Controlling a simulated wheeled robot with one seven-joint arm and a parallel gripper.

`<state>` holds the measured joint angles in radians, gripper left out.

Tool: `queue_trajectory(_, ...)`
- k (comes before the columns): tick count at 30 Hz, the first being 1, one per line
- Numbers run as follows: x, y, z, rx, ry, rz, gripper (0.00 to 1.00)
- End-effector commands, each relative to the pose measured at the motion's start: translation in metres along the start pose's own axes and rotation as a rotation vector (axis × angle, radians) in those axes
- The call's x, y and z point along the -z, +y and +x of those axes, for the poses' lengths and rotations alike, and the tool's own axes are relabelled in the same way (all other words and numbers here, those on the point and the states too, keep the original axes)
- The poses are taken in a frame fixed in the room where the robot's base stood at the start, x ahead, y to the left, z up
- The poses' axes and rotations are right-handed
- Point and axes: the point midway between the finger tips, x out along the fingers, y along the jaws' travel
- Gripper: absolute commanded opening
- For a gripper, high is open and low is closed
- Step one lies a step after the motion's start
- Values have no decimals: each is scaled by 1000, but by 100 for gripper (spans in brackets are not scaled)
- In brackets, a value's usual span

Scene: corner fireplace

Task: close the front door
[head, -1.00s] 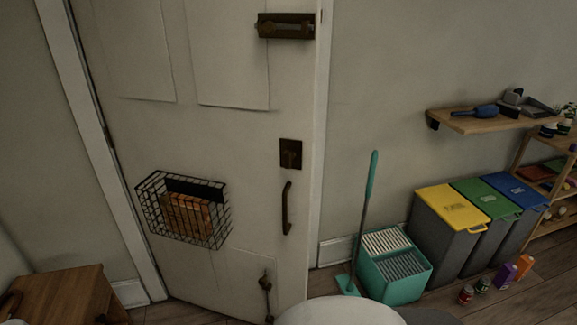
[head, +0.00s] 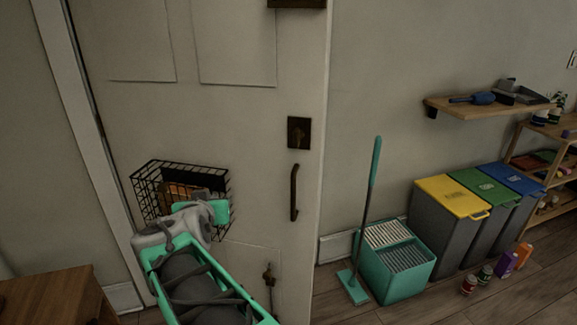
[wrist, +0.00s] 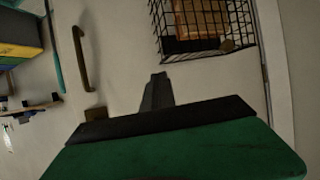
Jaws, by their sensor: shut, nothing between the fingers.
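The white front door (head: 225,120) stands open, its free edge on the right standing out in front of the wall. It carries a dark pull handle (head: 294,192), a lock plate (head: 299,132), a lower bolt (head: 268,280) and a black wire basket (head: 150,182) holding something orange-brown. My gripper (wrist: 158,80) is shut and empty, pointing at the door face between the handle (wrist: 80,58) and the basket (wrist: 245,28) in the wrist view. In the head view my arm covers part of the basket and hides the fingertips. I cannot tell whether they touch the door.
A teal mop and bucket (head: 408,280) stand just right of the door edge. Yellow, green and blue lidded bins (head: 450,225) and several small bottles (head: 505,264) are further right, under a wall shelf (head: 480,118). A wooden cabinet (head: 45,292) is at the lower left.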

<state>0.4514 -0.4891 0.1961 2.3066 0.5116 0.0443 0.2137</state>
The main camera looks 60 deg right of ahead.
Motion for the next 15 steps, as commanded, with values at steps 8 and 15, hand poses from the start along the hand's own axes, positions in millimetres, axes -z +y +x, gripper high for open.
queue_trajectory(8,68,146,18,-339,418,90,0)
queue_trajectory(15,85,160,48,-341,418,91,0)
